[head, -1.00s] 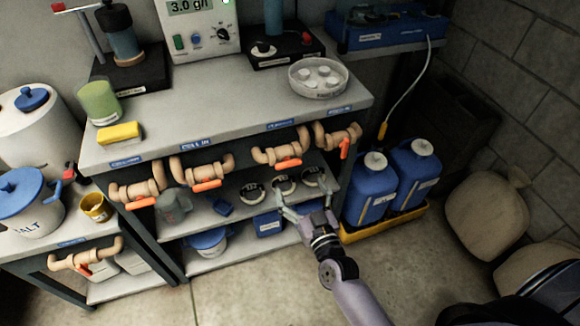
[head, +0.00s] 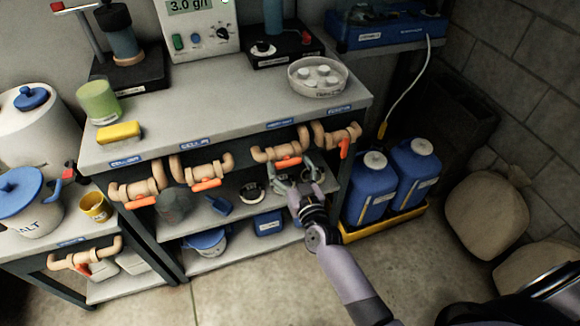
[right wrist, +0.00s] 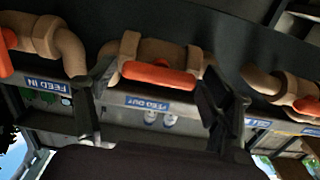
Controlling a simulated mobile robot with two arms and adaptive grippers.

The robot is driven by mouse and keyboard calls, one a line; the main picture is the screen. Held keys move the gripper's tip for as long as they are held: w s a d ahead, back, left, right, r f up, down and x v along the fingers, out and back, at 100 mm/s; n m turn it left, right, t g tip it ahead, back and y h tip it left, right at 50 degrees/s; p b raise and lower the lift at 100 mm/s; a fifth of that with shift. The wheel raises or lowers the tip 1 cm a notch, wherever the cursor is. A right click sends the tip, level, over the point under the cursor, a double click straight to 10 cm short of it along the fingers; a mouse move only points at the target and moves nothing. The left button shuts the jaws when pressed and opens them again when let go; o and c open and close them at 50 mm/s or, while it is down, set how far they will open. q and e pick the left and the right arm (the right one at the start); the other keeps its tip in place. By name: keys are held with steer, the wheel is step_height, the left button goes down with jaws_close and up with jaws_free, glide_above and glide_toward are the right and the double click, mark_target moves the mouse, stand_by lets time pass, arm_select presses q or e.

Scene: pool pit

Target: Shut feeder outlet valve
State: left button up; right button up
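The feeder outlet valve (head: 278,153) is a tan pipe fitting under the front edge of the bench, third from the left. Its orange handle (head: 289,163) lies along the pipe. In the right wrist view the orange handle (right wrist: 158,75) is centred above a blue "FEED OUT" label (right wrist: 147,103). My right gripper (head: 297,174) is open just below and in front of this valve. In the wrist view its two dark fingers (right wrist: 152,108) stand apart on either side of the handle; I cannot tell whether they touch it. My left gripper is not in view.
Similar valves flank it: one to the right (head: 338,135) with its handle turned across the pipe, one to the left (head: 202,169). Blue jugs (head: 371,187) stand in a yellow tray (head: 385,224) at the right. A lower shelf holds round items. Floor in front is clear.

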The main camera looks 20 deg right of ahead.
steer(key=c, duration=0.9)
steer(key=shift+o, duration=0.2)
steer(key=shift+m, duration=1.5)
steer(key=m, duration=0.3)
steer(key=shift+m+p, duration=0.3)
steer(key=m, duration=0.5)
steer(key=m+b, duration=0.1)
steer(key=m, duration=0.5)
steer(key=shift+m, duration=0.3)
steer(key=o, duration=1.2)
steer(key=shift+c, duration=0.2)
